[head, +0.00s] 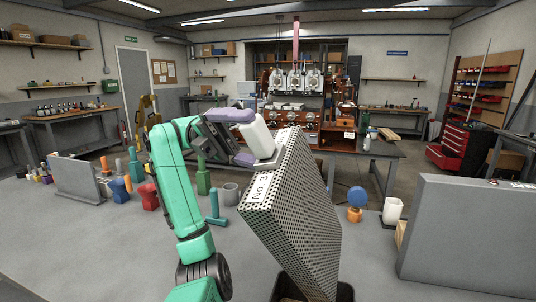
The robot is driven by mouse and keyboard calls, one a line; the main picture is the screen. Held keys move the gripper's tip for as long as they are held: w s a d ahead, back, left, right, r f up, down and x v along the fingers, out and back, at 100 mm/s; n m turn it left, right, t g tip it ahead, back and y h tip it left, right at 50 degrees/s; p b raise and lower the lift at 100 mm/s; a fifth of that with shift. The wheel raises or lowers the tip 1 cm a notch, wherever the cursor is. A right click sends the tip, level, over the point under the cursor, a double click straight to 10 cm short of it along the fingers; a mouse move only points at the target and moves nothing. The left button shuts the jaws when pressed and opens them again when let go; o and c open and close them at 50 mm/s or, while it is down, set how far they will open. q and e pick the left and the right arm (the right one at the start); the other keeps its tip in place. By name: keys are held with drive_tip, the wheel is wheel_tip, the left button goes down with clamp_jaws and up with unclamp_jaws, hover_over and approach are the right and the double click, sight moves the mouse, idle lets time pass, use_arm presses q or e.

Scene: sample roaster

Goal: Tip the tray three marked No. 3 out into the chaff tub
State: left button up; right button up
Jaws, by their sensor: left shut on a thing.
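The perforated metal tray (300,215) with a white "No. 3" label hangs in the middle of the head view. It is tilted steeply, its label end at the upper left and its lower end down at the chaff tub. My left gripper (252,137) is shut on the tray's pale handle block at the tray's upper side. The dark chaff tub (345,293) shows at the bottom edge below the tray, mostly cut off and partly hidden. The tray's inside is turned away, so I cannot tell what is in it. My right gripper is out of view.
A grey upright panel (465,235) stands at the right of the grey worktop, another (78,178) at the left. Several coloured tools stand left, including a red one (148,196). A blue-and-orange tool (356,203) and a white container (392,210) stand right of the tray.

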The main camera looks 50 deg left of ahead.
use_arm(q)
drive_tip(key=s+a+f+m+h+b, duration=0.1)
drive_tip(key=s+a+h+b, duration=0.1)
drive_tip(key=s+a+b, duration=0.1)
drive_tip(key=b+v, duration=0.1)
drive_tip(key=v, duration=0.1)
drive_tip(key=shift+a+b, duration=0.3)
drive_tip(key=shift+a, duration=0.05)
drive_tip(key=shift+w+f, duration=0.1)
drive_tip(key=shift+w, duration=0.05)
idle(1.1)
wheel_tip(320, 180, up, 3)
drive_tip(key=shift+p, duration=0.55)
